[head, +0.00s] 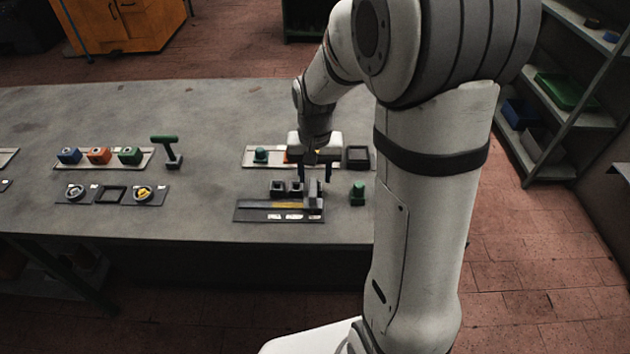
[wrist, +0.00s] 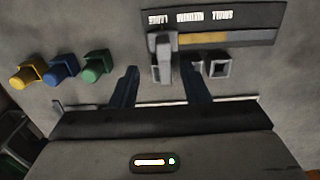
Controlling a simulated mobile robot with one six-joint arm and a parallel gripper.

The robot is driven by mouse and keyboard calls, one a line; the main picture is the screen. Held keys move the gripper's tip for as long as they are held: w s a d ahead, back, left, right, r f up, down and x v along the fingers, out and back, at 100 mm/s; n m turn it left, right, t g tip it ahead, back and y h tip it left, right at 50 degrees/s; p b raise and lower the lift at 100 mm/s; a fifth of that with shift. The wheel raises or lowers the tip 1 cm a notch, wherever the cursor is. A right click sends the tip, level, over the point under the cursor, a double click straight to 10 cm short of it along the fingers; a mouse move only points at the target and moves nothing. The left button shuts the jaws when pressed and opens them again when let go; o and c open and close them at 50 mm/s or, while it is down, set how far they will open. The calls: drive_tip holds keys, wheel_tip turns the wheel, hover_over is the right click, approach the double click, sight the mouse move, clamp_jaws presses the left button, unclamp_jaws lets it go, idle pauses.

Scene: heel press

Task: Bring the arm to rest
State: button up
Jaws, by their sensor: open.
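My gripper (head: 314,172) is over the back edge of a dark press fixture (head: 250,214) on the grey table. In the wrist view, the two dark fingers of my gripper (wrist: 160,84) are apart. A grey upright block (wrist: 162,58) of the fixture shows between them, with visible gaps on both sides. I cannot tell how far above or around it the fingertips are. My arm bends down from the right and hides part of the table.
A pale tray (head: 250,163) lies behind the fixture, partly hidden by my gripper. To the left are a tray of coloured blocks (head: 99,156), a green-topped stand (head: 167,152) and dark plates (head: 113,194). The table's back left is clear.

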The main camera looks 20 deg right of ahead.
drive_tip(key=shift+r, duration=0.15)
idle(0.4)
drive_tip(key=s+r+n+t, duration=0.1)
drive_tip(key=s+r, duration=0.4)
drive_tip(key=s, duration=0.3)
drive_tip(key=s+r+n+t, duration=0.1)
drive_tip(key=s+r, duration=0.3)
drive_tip(key=s, duration=0.4)
drive_tip(key=shift+s+d+r+n+t, duration=0.15)
drive_tip(key=shift+d+r+n+t, duration=0.15)
drive_tip(key=shift+n, duration=0.3)
drive_tip(key=shift+a, duration=0.1)
idle(0.6)
